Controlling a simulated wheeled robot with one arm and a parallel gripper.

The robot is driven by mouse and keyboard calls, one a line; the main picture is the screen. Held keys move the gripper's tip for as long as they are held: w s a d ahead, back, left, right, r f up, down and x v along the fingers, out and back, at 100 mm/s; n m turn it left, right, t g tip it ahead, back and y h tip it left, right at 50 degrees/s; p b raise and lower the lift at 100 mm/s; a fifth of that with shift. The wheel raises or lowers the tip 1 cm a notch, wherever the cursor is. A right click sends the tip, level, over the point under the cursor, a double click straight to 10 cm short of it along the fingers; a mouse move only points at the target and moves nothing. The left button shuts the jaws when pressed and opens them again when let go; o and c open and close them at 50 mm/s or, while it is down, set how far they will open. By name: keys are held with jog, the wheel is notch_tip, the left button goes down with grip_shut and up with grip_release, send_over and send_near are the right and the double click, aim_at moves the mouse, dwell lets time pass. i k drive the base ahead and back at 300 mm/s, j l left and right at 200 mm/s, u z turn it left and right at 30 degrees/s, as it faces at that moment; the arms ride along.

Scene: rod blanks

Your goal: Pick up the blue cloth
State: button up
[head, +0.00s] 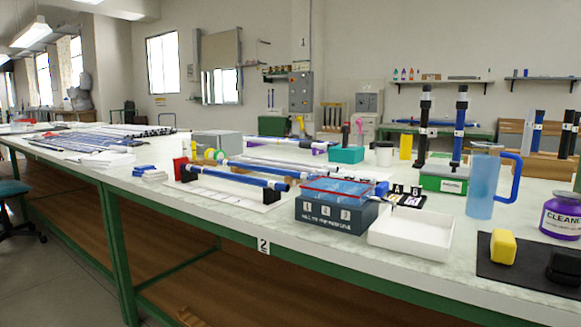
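A small folded blue piece (144,168), which looks like the blue cloth, lies near the front edge of the long workbench (165,205), left of centre. Small white folded pieces (154,175) lie right against it. It is too small to tell its material for certain. My gripper is not in view.
Right of the blue piece, rods with blue sections (235,176) lie on a rack with a red block (181,168). A box with a red-edged clear lid (337,212), a white tray (412,235), a blue jug (481,185) and a dark mat (530,268) stand further right.

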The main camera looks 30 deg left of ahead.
aim_at(137, 172)
jog(key=u, duration=2.15)
jog(key=i+j+z, duration=0.35)
jog(key=i+j, duration=0.5)
jog(key=j, duration=0.05)
